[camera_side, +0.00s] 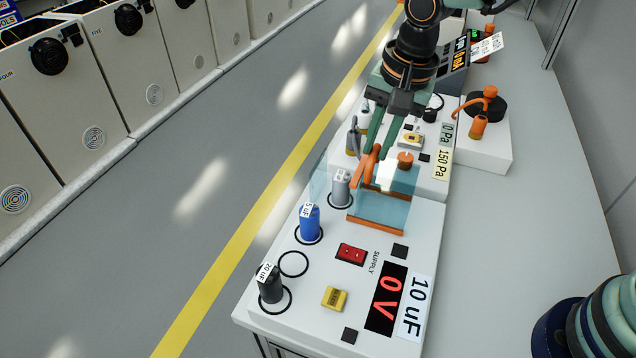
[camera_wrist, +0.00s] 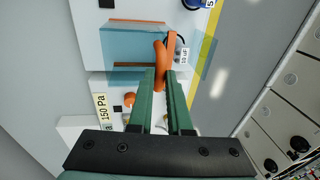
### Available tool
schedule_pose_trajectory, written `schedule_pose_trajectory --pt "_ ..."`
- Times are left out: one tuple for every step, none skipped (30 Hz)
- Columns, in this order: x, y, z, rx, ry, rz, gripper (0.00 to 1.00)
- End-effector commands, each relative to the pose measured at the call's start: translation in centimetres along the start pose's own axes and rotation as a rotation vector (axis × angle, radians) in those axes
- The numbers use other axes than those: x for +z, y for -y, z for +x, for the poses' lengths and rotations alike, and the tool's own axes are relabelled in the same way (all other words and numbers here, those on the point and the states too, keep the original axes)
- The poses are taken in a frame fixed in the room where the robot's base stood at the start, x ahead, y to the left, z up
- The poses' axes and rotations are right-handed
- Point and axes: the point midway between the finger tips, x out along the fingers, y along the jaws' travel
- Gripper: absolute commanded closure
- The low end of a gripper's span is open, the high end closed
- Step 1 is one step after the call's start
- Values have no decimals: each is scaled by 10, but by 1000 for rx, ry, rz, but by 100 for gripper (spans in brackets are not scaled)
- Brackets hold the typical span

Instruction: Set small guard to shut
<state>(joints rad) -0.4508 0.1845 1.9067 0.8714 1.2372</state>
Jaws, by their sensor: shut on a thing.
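The small guard (camera_side: 376,226) is a clear bluish panel with orange edge strips. It stands at the far end of the near white unit, beside the grey cylinder. My gripper (camera_side: 373,152) is shut on the guard's orange handle (camera_side: 362,183), from above and behind. In the wrist view, the green fingers (camera_wrist: 165,78) close around the lower part of the orange handle (camera_wrist: 161,52), with the bluish panel (camera_wrist: 132,44) to its left. The fingers partly hide the handle. I cannot tell the guard's exact tilt.
The near unit (camera_side: 240,318) carries a grey cylinder (camera_side: 340,188), a blue cylinder (camera_side: 309,223), a black cylinder (camera_side: 270,286), a red switch (camera_side: 351,254) and a 0 V display (camera_side: 386,299). Another white unit with an orange knob (camera_side: 405,160) lies behind. The grey floor at left is clear.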

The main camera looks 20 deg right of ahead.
Motion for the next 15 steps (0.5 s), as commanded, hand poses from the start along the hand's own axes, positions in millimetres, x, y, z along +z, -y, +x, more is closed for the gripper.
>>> schedule_pose_trajectory --pt "0 12 1 -7 -1 -2 100" --pt "0 17 2 -7 0 -2 100" --pt "0 24 4 -8 0 -2 100" --pt "0 29 4 -9 1 -1 100" --pt "0 35 5 -9 1 -1 100" --pt "0 42 6 -11 2 -1 100" --pt "0 47 7 -12 2 -1 100" --pt "0 51 8 -12 3 -1 100" --pt "0 57 9 -13 3 -1 100" --pt "0 61 10 -13 4 -1 100" --pt "-1 65 10 -14 4 -1 100" --pt "0 69 11 -15 4 -1 100" --pt "0 72 11 -15 4 -1 100" --pt "0 74 11 -15 5 0 100" --pt "0 76 12 -15 5 0 100"
